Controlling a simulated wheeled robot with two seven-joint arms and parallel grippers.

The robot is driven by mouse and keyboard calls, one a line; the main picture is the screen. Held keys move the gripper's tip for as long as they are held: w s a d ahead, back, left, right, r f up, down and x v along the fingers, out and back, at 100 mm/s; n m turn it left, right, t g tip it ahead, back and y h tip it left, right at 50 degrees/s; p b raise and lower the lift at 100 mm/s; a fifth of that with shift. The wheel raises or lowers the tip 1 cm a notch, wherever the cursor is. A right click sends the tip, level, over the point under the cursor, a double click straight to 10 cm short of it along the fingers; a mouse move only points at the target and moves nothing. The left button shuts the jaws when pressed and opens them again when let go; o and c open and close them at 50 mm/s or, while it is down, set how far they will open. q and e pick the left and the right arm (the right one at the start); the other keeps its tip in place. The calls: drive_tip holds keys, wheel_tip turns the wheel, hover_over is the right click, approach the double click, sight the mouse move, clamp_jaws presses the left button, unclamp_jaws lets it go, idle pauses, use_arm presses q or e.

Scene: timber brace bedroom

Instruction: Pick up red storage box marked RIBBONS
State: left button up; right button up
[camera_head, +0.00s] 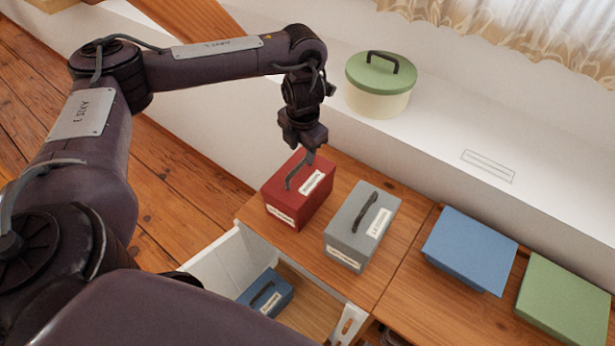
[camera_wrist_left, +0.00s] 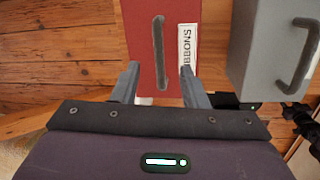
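The red storage box (camera_head: 299,188) stands on the wooden surface, with a grey handle on its lid and white labels. In the left wrist view the red box (camera_wrist_left: 144,45) shows part of a label ending in "BBONS" beside the handle (camera_wrist_left: 159,52). My left gripper (camera_head: 308,156) is above the far end of the red box in the head view. In the wrist view its two fingers (camera_wrist_left: 159,84) are apart, with the near end of the handle lying between their tips in the picture. I cannot tell whether they touch it. My right gripper is not in view.
A grey box (camera_head: 345,237) stands close to the right of the red one. A blue box (camera_head: 470,250) and a green box (camera_head: 565,300) lie farther right. A small blue box (camera_head: 264,292) sits in the open drawer (camera_head: 215,264). A round tin (camera_head: 378,95) stands on the white ledge.

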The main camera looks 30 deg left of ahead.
sight(299, 165)
use_arm(q)
drive_tip(key=shift+s+a+f+p, duration=0.2)
drive_tip(key=shift+s+f+p, duration=0.1)
drive_tip(key=shift+s+f, duration=0.35)
drive_tip(key=shift+a+f+p, duration=0.2)
drive_tip(key=shift+f+p, duration=0.6)
drive_tip(key=shift+f, duration=0.1)
drive_tip(key=f, duration=0.1)
drive_tip(key=w+f, duration=0.1)
drive_tip(key=shift+f, duration=0.3)
drive_tip(key=shift+a+f, duration=0.1)
drive_tip(key=shift+f, duration=0.25)
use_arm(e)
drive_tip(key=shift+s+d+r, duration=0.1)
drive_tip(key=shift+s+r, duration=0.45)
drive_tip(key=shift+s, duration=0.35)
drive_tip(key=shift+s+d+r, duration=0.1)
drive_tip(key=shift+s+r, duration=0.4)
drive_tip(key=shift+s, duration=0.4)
use_arm(q)
drive_tip(key=shift+c, duration=0.4)
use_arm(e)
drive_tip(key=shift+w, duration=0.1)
use_arm(q)
clamp_jaws()
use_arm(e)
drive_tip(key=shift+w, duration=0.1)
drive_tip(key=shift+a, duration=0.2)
